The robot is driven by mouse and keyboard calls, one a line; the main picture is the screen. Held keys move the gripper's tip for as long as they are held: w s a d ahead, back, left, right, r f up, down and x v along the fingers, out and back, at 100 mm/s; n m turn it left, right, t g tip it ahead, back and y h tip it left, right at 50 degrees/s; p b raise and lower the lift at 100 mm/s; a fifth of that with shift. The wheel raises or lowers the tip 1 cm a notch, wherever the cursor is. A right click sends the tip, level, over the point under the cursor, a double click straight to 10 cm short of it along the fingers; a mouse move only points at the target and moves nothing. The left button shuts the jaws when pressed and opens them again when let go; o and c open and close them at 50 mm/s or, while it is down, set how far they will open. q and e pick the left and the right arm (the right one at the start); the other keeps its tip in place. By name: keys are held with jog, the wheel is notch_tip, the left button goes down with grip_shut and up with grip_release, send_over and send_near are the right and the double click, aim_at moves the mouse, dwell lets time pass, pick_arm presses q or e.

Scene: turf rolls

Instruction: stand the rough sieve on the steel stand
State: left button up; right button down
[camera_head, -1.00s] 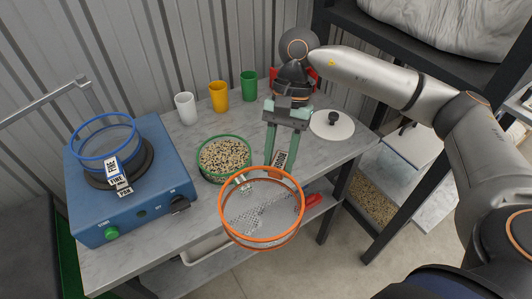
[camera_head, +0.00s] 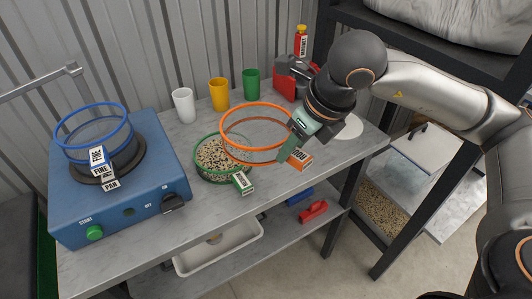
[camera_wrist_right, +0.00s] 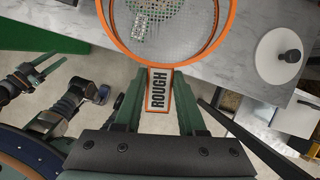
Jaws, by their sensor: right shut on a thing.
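The rough sieve is an orange-rimmed ring with a mesh floor, seen in the head view (camera_head: 250,157) and the wrist view (camera_wrist_right: 232,18). Its tag, reading ROUGH (camera_wrist_right: 158,90), sits between the fingers of my right gripper (camera_head: 291,150), which is shut on it. The sieve looks roughly level, above the grey bench and partly overlapping the green-rimmed sieve in the picture; its height is unclear. My left gripper (camera_wrist_right: 47,65) shows small in the wrist view, empty, its fingers apart. I cannot clearly make out a steel stand.
A green-rimmed sieve (camera_head: 210,176) holds mixed grains. A blue shaker machine (camera_head: 150,205) carries a blue-rimmed sieve (camera_head: 65,142) at left. White (camera_head: 184,106), yellow (camera_head: 219,94) and green (camera_head: 251,84) cups line the back. A white lid (camera_wrist_right: 270,65) lies right.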

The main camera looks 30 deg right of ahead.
jog(key=m+h, duration=0.1)
jog(key=m, duration=0.1)
jog(key=shift+d+m+b, duration=0.15)
jog(key=shift+m+b, duration=0.15)
jog(key=shift+w+d+f, duration=0.15)
jog(key=shift+w+d, duration=0.1)
jog(key=w+d+f, duration=0.8)
jog(key=d, duration=0.1)
jog(key=shift+w+f+p, duration=0.15)
jog(key=shift+w+p, duration=0.05)
jog(key=shift+p, duration=0.2)
jog(key=shift+w+d+f, duration=0.2)
jog(key=shift+f, duration=0.25)
notch_tip(320, 180, down, 4)
jog(key=shift+w+d+r, duration=0.15)
jog(key=shift+r, duration=0.1)
jog(key=c, duration=0.5)
grip_release()
